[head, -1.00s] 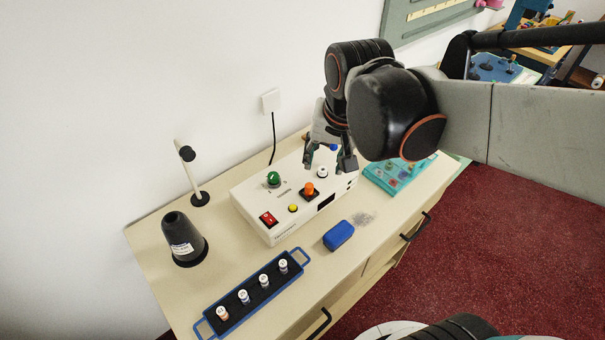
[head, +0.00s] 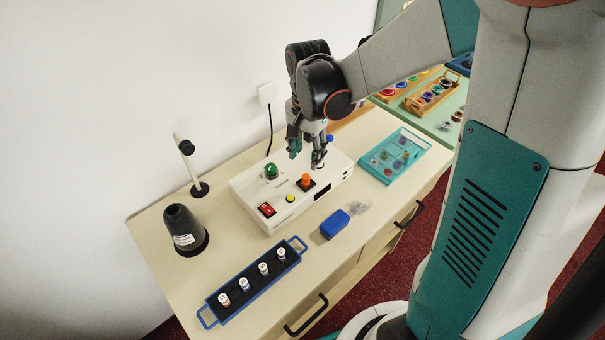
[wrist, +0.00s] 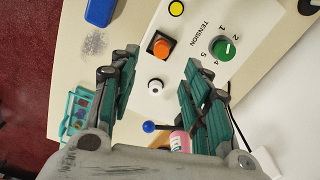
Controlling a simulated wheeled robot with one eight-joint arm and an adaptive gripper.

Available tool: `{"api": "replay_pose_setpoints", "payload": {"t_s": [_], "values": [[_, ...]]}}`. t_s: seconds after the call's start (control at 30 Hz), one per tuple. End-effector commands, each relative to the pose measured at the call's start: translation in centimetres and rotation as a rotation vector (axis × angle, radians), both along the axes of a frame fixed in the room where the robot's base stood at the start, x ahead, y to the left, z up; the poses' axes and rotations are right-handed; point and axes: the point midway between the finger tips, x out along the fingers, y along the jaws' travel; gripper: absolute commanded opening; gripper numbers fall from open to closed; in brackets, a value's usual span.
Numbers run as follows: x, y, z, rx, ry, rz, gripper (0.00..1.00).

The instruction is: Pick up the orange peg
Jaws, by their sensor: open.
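An orange peg-like cylinder (head: 306,180) stands upright in a black square base on top of a white control box (head: 255,203). It also shows in the wrist view (wrist: 160,46), just past the fingertips; I cannot tell if it is loose or a fixed button. My gripper (head: 307,158) is open and empty above the back part of the box, behind the orange cylinder. In the wrist view my gripper (wrist: 162,75) has a white knob (wrist: 155,86) showing between its fingers.
The box also carries a green knob (head: 271,171), a yellow button (head: 290,199) and a red switch (head: 267,209). A blue block (head: 335,224), a blue-handled rack (head: 229,309), a black cone (head: 184,230) and a teal tray (head: 374,166) surround it. The counter front is partly clear.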

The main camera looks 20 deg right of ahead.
Motion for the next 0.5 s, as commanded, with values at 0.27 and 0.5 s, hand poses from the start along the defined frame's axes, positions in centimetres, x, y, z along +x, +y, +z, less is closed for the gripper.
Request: {"api": "replay_pose_setpoints", "payload": {"t_s": [0.27,0.5], "values": [[0.0,0.0,-4.0,0.0,-0.001,0.001,0.43],[0.2,-0.1,-5.2,0.0,-0.001,0.001,0.43]]}}
